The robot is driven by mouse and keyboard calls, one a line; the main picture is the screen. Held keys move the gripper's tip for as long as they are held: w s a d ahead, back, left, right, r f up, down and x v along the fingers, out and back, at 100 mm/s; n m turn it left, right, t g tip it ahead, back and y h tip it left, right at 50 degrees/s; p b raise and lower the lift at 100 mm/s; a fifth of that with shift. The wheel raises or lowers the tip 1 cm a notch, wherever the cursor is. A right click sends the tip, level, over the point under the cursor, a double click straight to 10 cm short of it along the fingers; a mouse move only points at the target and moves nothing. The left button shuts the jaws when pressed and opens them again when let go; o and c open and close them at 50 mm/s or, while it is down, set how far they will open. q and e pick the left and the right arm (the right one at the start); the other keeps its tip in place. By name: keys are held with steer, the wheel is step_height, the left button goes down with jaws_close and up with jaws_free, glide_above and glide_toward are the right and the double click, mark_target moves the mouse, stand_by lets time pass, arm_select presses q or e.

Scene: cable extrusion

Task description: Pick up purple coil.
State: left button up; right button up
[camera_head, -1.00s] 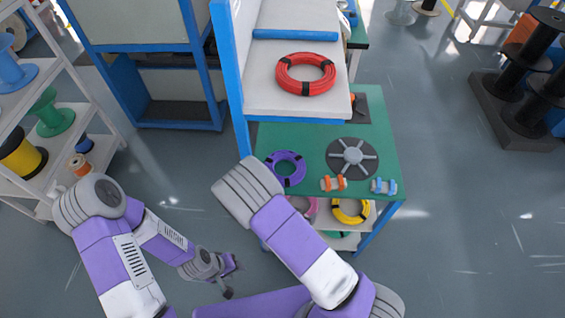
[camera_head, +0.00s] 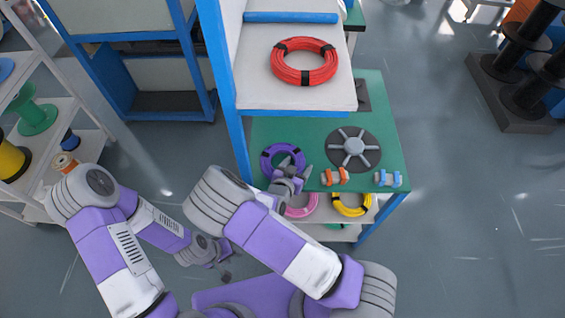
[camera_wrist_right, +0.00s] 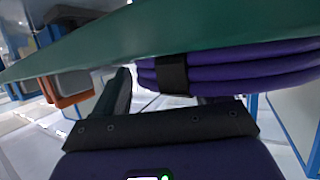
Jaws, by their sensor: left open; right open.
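The purple coil (camera_head: 268,160), with black bands, lies on the green table top (camera_head: 385,120) at its left corner. My right gripper (camera_head: 293,172) is open at the coil's front right edge and covers part of it. In the right wrist view the stacked purple loops of the coil (camera_wrist_right: 250,68) and a black band are very near the gripper. One dark finger (camera_wrist_right: 120,93) stands left of the coil; the other is mostly hidden. Contact with the coil cannot be told. My left gripper (camera_head: 222,268) is open and empty, low at the left, away from the table.
A black spoked disc (camera_head: 353,147), an orange piece (camera_head: 334,177) and a blue piece (camera_head: 388,178) are on the table top. A red coil (camera_head: 304,62) lies on the white shelf above. Pink (camera_head: 301,207) and yellow (camera_head: 352,207) coils are below. A blue post (camera_head: 226,80) stands left.

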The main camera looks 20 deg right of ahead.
steer(key=shift+w+d+f, duration=0.1)
steer(key=shift+w+d, duration=0.1)
steer(key=shift+w, duration=0.05)
steer(key=shift+c, duration=0.5)
steer(key=c, duration=1.1)
